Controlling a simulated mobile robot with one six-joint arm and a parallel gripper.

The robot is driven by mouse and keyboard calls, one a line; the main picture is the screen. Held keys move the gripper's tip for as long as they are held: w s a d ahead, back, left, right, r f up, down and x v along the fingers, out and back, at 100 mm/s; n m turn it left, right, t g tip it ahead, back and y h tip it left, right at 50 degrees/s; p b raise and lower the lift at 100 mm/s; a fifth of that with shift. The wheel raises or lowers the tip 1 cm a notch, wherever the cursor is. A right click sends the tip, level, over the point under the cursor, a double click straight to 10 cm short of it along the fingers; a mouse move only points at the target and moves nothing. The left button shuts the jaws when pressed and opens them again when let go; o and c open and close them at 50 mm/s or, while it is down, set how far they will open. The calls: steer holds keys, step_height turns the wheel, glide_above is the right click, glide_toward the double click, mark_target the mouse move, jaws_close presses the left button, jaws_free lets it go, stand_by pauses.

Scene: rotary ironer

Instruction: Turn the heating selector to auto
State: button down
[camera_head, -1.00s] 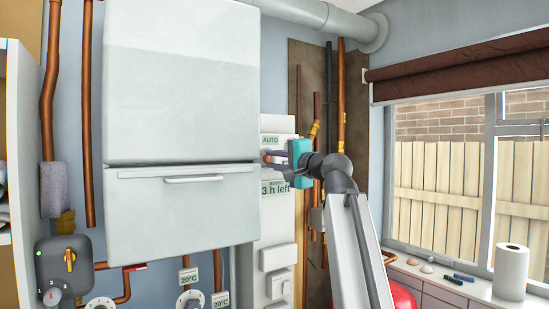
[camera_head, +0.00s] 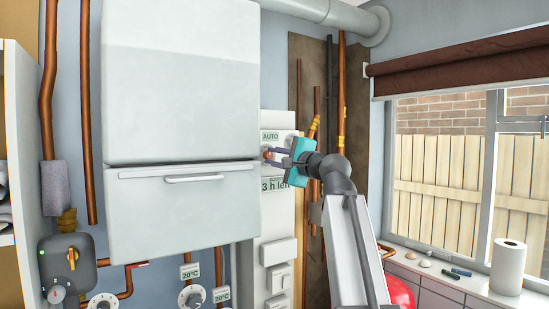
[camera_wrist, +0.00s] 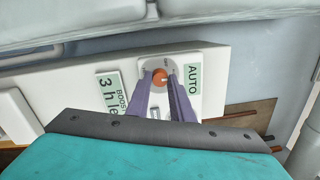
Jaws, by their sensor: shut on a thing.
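The heating selector (camera_wrist: 160,77) is a round orange-brown knob on a white control panel (camera_head: 275,225). In the wrist view its face shows between my fingertips. My gripper (camera_wrist: 160,80) has its two purple fingers shut on the knob, one on each side. A "BOOST 3 h left" label (camera_wrist: 109,97) is on the other side, partly hidden by my gripper. The knob's pointer is too small to read.
A large white cabinet (camera_head: 180,90) stands close left of the panel. Copper pipes (camera_head: 341,100) run up the wall to the right. Dials with 20°C labels (camera_head: 190,271) are below. A paper roll (camera_head: 509,266) stands on the right windowsill.

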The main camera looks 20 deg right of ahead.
steer(key=c, duration=1.6)
jaws_free()
steer(key=shift+o, duration=0.2)
steer(key=b+v, duration=0.5)
steer(key=v, duration=0.8)
steer(key=shift+s, duration=0.45)
steer(key=shift+s, duration=0.1)
